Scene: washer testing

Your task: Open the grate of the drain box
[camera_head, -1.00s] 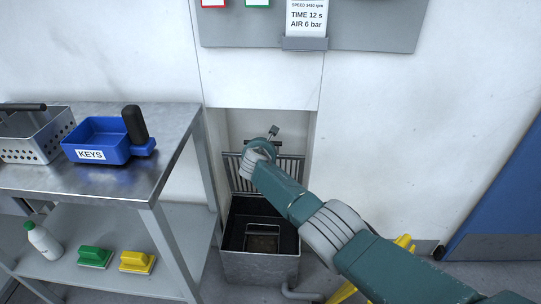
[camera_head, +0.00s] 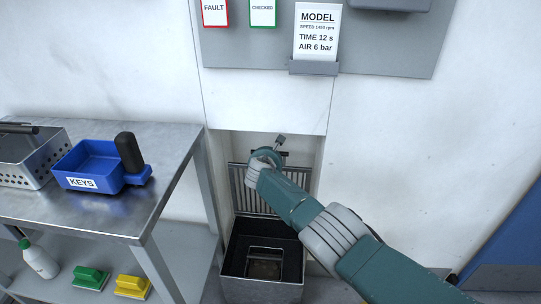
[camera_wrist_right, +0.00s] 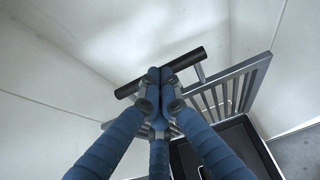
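The drain box (camera_head: 262,290) is a dark metal box on the floor in a wall niche, and its top is open. Its grate (camera_head: 240,190) of grey bars stands upright at the back of the box, against the niche wall. The grate also shows in the right wrist view (camera_wrist_right: 243,87), with its black bar handle (camera_wrist_right: 187,60) on top. My right gripper (camera_head: 268,158) is at the top of the grate. In the wrist view its blue fingers (camera_wrist_right: 160,77) come together on the middle of the handle, covering part of it. My left gripper is out of view.
A metal table (camera_head: 120,212) stands at left with a blue KEYS tray (camera_head: 88,164) and a perforated basket (camera_head: 35,165). Its lower shelf holds a bottle (camera_head: 40,260) and green and yellow brushes. A grey panel (camera_head: 380,45) hangs above the niche.

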